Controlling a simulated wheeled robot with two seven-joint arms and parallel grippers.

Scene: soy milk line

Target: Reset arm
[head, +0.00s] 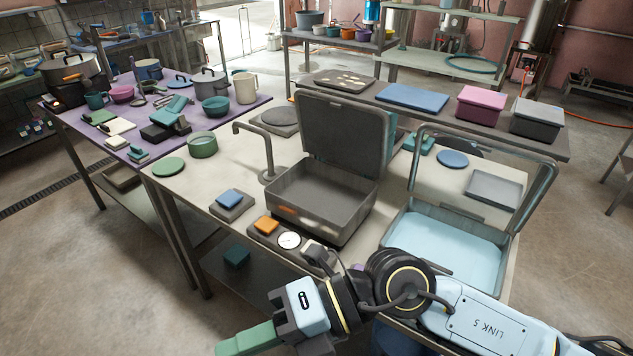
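One arm of mine, the right one, comes in from the lower right and reaches across the front of the table. Its gripper (250,339) is at the bottom of the head view, in front of the table's front edge and apart from the things on the table. The gripper end shows a green, blocky part pointing to the lower left, and the frame does not show whether its fingers are open or shut. My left gripper is not in view.
The pale table (215,180) bears a grey open-lidded box (318,207), a clear-lidded light blue basin (440,240), a bent tap (268,150) and a control panel with a gauge (289,240). A purple-topped table (190,130) with several pots stands left. Floor at lower left is clear.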

